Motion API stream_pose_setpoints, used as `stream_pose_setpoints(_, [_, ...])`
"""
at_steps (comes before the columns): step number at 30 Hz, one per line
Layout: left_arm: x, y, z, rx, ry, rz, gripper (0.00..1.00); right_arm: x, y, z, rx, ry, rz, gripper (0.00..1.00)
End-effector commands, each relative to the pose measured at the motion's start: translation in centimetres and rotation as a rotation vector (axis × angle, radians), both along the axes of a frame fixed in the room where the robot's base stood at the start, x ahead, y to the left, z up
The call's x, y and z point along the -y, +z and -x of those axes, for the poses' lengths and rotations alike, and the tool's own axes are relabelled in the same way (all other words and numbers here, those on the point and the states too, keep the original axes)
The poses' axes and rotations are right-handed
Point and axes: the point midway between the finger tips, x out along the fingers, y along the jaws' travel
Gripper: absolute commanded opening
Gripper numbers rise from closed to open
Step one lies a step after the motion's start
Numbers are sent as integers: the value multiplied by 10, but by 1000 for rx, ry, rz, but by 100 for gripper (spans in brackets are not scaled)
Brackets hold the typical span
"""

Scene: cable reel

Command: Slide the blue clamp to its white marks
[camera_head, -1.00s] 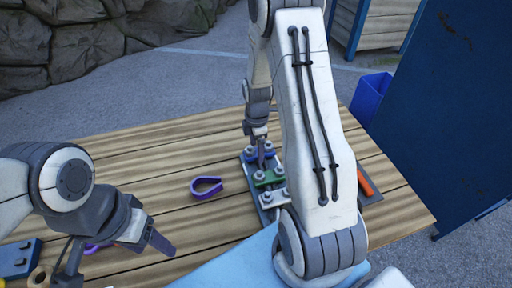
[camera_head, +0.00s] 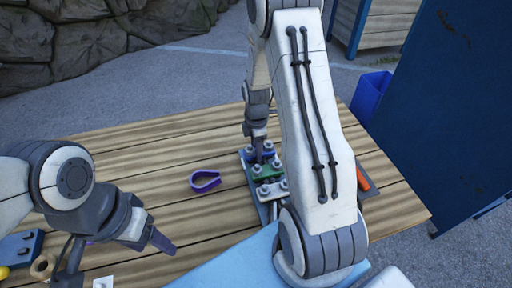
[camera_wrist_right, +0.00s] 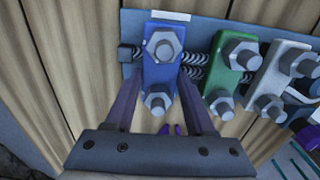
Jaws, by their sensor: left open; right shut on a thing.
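The blue clamp (camera_wrist_right: 160,70) carries two bolts with grey nuts and sits on the threaded rod over the blue-grey base plate (camera_wrist_right: 138,22). My right gripper (camera_wrist_right: 160,76) is shut on it, one purple finger on each side. In the head view my right gripper (camera_head: 258,150) largely hides the blue clamp. A white mark (camera_wrist_right: 171,16) shows on the plate just beyond the clamp's far end. Other marks cannot be made out. My left gripper (camera_head: 118,266) is open and empty over the table's near left part.
A green clamp (camera_wrist_right: 230,68) stands right of the blue one, with a gap, then a white clamp (camera_wrist_right: 276,78). A purple loop (camera_head: 205,181) lies on the wooden table (camera_head: 140,150). An orange-handled tool (camera_head: 362,180) lies to the right. A blue block (camera_head: 18,250) is at left.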

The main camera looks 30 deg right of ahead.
Motion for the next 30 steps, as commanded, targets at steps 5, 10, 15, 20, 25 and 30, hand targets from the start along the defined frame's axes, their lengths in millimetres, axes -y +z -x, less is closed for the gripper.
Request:
stream_pose_setpoints(5, [0, 0, 0, 0, 0, 0, 62, -5, 0, 2, -6, 1, -4, 0])
stream_pose_setpoints(10, [0, 0, 0, 0, 0, 0, 62, -8, 0, 1, -9, 6, -4, 0])
stream_pose_setpoints(15, [0, 1, 0, 0, 0, 0, 62, -10, 0, 0, -7, 8, -3, 85])
stream_pose_setpoints(20, [0, 0, 0, 0, 0, 0, 62, -10, 0, -1, -6, 10, -2, 85])
stream_pose_setpoints(25, [0, 0, 0, 0, 0, 0, 62, -10, 2, -2, -3, 9, -2, 85])
stream_pose_setpoints(30, [0, -4, 0, 0, 0, 0, 62, -9, 24, -3, 2, 8, 0, 85])
